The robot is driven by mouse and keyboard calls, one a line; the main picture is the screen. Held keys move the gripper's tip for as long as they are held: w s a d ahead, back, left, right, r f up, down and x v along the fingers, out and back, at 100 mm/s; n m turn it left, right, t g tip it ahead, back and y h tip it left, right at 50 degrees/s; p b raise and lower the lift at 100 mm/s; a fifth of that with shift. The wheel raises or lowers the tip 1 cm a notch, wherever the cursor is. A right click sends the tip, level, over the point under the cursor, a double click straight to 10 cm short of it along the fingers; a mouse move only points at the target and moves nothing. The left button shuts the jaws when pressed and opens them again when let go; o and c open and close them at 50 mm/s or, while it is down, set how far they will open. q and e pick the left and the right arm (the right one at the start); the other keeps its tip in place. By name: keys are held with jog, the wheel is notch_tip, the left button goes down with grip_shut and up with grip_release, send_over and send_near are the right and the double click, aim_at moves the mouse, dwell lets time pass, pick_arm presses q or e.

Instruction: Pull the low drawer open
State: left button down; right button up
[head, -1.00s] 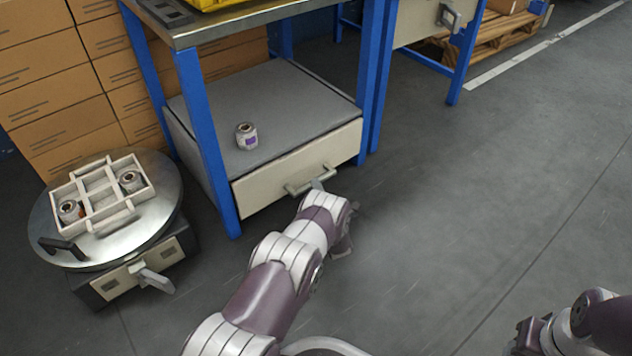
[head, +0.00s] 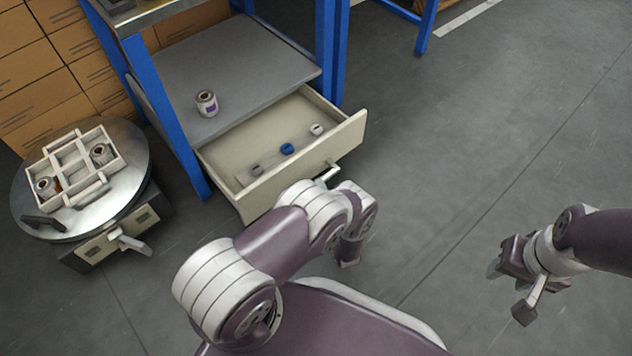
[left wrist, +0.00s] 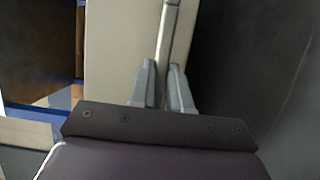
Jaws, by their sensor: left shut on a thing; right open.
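The low drawer (head: 352,134) under the blue-legged bench is pulled partly out in the head view. Inside it lie a blue small part (head: 287,149), a pale one (head: 316,130) and a grey one (head: 257,169). My left gripper is at the drawer handle (head: 328,174), mostly hidden behind my arm in the head view. In the left wrist view my left gripper's fingers (left wrist: 163,92) are closed on the handle bar (left wrist: 167,45) in front of the pale drawer front (left wrist: 120,50). My right gripper (head: 507,282) is open and empty over the floor at the right.
A roll (head: 207,103) stands on the grey shelf (head: 235,60) above the drawer. A round metal turntable (head: 118,205) at the left carries a divided tray (head: 75,162) with two rolls. Cardboard boxes (head: 45,100) stand behind. The floor at the right is clear.

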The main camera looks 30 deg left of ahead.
pick_arm(q)
jog(key=shift+s+d, duration=0.2)
jog(key=shift+d, duration=0.35)
pick_arm(e)
jog(key=shift+s+d, duration=0.15)
jog(key=shift+d, duration=0.1)
pick_arm(q)
jog(key=c, duration=1.1)
grip_release()
